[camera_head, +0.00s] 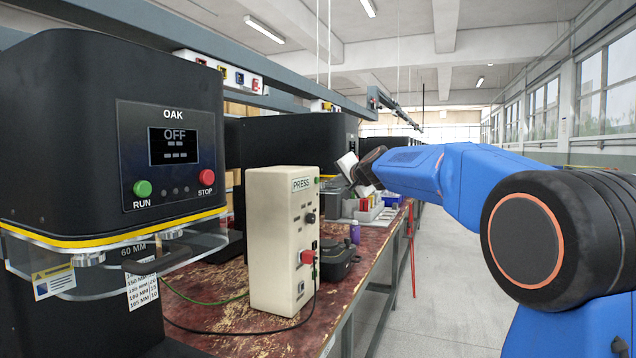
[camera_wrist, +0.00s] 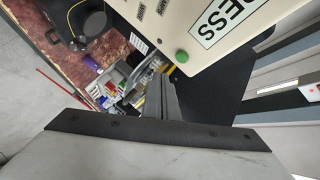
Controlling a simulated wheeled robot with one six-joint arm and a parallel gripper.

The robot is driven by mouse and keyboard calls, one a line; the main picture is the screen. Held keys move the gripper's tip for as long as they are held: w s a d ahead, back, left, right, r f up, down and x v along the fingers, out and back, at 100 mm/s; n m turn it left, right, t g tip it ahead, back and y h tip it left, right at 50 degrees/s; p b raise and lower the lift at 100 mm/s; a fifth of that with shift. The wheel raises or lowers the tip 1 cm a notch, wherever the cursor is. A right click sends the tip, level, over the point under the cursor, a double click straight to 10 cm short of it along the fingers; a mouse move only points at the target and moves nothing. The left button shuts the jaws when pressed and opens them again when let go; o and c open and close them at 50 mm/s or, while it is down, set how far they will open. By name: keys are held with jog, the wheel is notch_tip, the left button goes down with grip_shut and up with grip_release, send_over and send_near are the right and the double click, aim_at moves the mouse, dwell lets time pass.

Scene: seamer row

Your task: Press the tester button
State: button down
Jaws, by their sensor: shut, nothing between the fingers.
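The tester is an upright cream box (camera_head: 276,240) with a PRESS label, standing on the bench. Its small green button (camera_head: 317,180) is beside the label, near the top of the panel. In the wrist view the green button (camera_wrist: 182,56) is next to the large PRESS lettering. My gripper (camera_head: 346,165) is to the right of the tester's top in the head view, near button height. In the wrist view my gripper (camera_wrist: 168,82) is shut and empty, its tips just below the button in the picture. They appear apart from it; the exact depth gap is unclear.
A black OAK machine (camera_head: 60,130) stands at left, with a green RUN button (camera_head: 142,188) and red STOP button (camera_head: 206,177). Small bins (camera_head: 368,212) stand behind. The aisle floor (camera_head: 445,290) is clear.

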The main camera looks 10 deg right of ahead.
jog(key=shift+w+a, duration=0.8)
jog(key=shift+a, duration=0.25)
jog(key=shift+a, duration=0.1)
dwell(1.3)
jog(key=shift+w+a, duration=0.25)
jog(key=shift+a, duration=0.05)
jog(key=shift+w+a, duration=0.25)
jog(key=shift+a, duration=0.05)
dwell(1.0)
dwell(0.4)
jog(key=shift+s+d, duration=0.5)
jog(key=shift+d, duration=0.15)
jog(key=shift+s+d, duration=0.75)
jog(key=shift+d, duration=0.3)
jog(key=shift+s+d, duration=0.75)
jog(key=shift+d, duration=0.25)
